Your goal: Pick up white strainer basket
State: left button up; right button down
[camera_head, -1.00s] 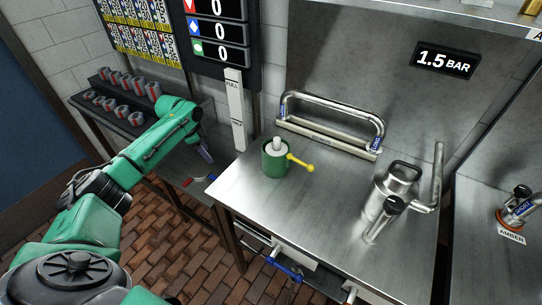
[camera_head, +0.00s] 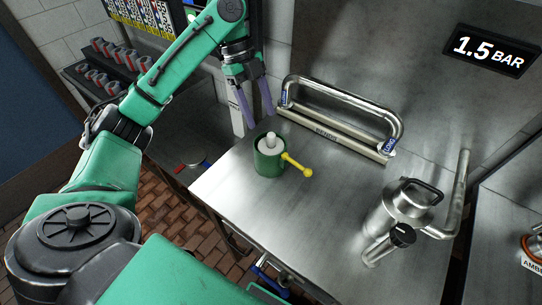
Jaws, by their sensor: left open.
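A white piece, which looks like the strainer basket (camera_head: 269,143), sits upright in the open top of a green cylindrical housing (camera_head: 270,164) on the steel table. Its knob-like top stands above the housing rim and its lower part is hidden inside. A yellow lever (camera_head: 299,166) sticks out from the housing to the right. My left gripper (camera_head: 259,122) points down just above and behind the housing, its two purple fingers apart with nothing between them. It appears clear of the basket, though the exact gap is hard to tell. My right gripper is not in view.
A steel pipe loop in a rack (camera_head: 340,120) stands behind and right of the housing. A metal canister (camera_head: 399,206) with pipework stands at the table's right. The table top (camera_head: 315,210) between them is clear.

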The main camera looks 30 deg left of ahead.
aim_at(271, 134)
pick_arm(q)
jog(key=f, duration=0.2)
jog(key=d, duration=0.1)
jog(key=shift+w+f+p, duration=0.35)
jog(key=shift+f+p, duration=0.05)
jog(key=x, duration=0.2)
jog(key=p+x, duration=0.1)
jog(key=x, duration=0.1)
jog(key=shift+w+d+f, duration=0.1)
jog(key=shift+w+f, duration=0.15)
jog(key=shift+s+d+f, duration=0.1)
jog(key=shift+d+f, duration=0.05)
jog(key=shift+f, duration=0.2)
jog(key=c, duration=1)
grip_shut()
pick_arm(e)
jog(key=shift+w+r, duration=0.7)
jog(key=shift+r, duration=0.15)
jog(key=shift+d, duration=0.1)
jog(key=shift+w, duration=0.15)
